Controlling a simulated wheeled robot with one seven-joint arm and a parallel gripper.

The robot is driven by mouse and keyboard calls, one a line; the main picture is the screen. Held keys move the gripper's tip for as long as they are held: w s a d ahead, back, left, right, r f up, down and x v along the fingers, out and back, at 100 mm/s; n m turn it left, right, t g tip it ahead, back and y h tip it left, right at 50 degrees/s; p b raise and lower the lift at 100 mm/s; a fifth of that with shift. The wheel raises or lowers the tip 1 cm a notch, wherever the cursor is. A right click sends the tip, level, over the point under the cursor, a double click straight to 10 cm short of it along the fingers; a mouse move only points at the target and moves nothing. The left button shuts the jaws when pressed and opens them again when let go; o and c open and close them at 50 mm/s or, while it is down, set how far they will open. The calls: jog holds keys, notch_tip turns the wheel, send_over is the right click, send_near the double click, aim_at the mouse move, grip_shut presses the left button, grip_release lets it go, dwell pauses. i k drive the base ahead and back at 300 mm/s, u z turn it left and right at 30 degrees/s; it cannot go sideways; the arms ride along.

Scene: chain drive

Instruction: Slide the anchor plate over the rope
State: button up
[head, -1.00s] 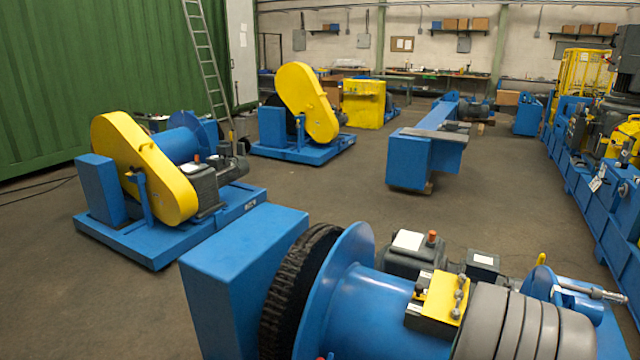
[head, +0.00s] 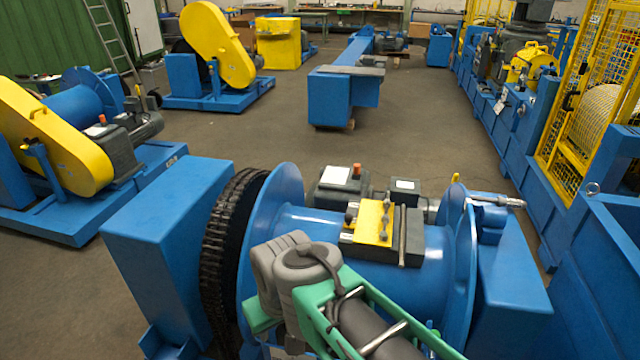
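A yellow plate (head: 372,222) with several dark studs lies on top of a dark block (head: 413,245) on the blue drum (head: 320,222); it looks like the anchor plate. A thin dark bar (head: 402,236) stands along the block just right of the plate. I cannot make out a rope on this drum. My arm, grey and green, reaches across the front of the drum and hides part of it. My gripper's fingers do not show.
A dark chain wheel (head: 222,250) and a blue housing (head: 160,220) stand left of the drum. A blue stand with a metal shaft (head: 497,201) is at its right. A yellow cage (head: 590,110) lines the right side.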

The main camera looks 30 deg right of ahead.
aim_at(369, 225)
jog(key=z, duration=0.7)
jog(key=k, duration=0.65)
jog(key=u, duration=1.05)
jog(key=i, duration=1.05)
jog(key=z, duration=0.2)
